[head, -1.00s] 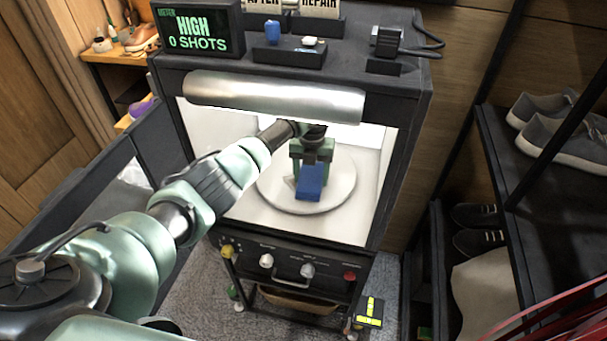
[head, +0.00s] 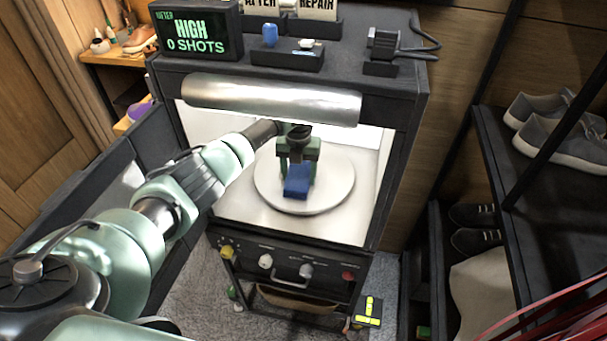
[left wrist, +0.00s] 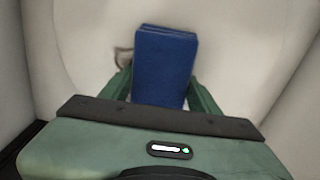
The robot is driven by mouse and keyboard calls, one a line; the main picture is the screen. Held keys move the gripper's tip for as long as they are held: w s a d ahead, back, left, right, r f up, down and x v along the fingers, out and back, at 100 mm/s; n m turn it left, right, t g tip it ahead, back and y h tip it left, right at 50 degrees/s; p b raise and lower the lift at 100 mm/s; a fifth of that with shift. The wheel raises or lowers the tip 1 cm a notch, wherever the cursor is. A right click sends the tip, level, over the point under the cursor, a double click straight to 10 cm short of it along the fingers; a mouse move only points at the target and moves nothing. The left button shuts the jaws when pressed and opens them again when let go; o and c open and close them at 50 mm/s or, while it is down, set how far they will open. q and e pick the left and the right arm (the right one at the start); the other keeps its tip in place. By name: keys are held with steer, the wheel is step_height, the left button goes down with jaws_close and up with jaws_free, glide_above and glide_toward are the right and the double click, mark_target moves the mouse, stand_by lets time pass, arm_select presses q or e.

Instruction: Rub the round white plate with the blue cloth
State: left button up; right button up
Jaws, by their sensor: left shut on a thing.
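The round white plate (head: 335,185) lies flat inside the lit white booth. My left gripper (head: 297,172) reaches in over it and is shut on the blue cloth (head: 297,187), a folded block. In the left wrist view the cloth (left wrist: 163,68) sits between the green fingers, over the pale plate (left wrist: 240,60). A small greyish-brown mark (left wrist: 123,57) shows on the plate just left of the cloth. The cloth is low over the plate; I cannot tell for sure whether it touches. My right gripper is not in view.
A metal roller-like bar (head: 270,99) crosses the top of the booth opening. The booth's side walls are close around the plate. A dark panel with knobs (head: 290,268) is below. A meter (head: 196,30) reading "HIGH 0 SHOTS" stands on top. Shoe shelves (head: 545,200) are at the right.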

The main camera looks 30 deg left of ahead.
mark_target(277, 178)
arm_select(q)
steer(key=shift+s+a, duration=0.2)
steer(key=shift+a, duration=0.55)
steer(key=shift+s+a, duration=0.2)
steer(key=shift+a, duration=0.55)
steer(key=shift+s+a+f, duration=0.1)
steer(key=shift+s+a, duration=0.15)
steer(key=shift+a, duration=0.65)
steer(key=shift+s+a, duration=0.2)
steer(key=shift+a, duration=0.65)
